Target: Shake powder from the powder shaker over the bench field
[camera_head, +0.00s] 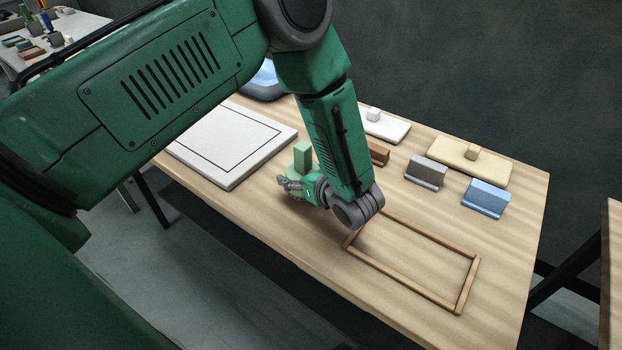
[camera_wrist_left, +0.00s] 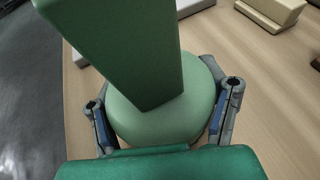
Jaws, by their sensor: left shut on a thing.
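A pale green round-bodied piece with an upright block-shaped handle, seemingly the powder shaker (camera_head: 303,153), is at the middle of the wooden bench, upright. In the left wrist view the shaker (camera_wrist_left: 165,110) fills the space between the fingers. My left gripper (camera_head: 293,186) is shut on its round body, with one finger on each side (camera_wrist_left: 163,118). I cannot tell whether its base touches the bench. A thin wooden frame, seemingly around the bench field (camera_head: 462,291), lies flat to the right of the gripper; my forearm hides its far left corner. My right gripper is not in view.
A white board with a black outline (camera_head: 218,150) lies left of the gripper. Behind the frame stand a brown block (camera_head: 378,153), a grey block (camera_head: 426,172), a blue block (camera_head: 485,197), a cream slab (camera_head: 466,160) and a white slab (camera_head: 386,126). The bench's front strip is clear.

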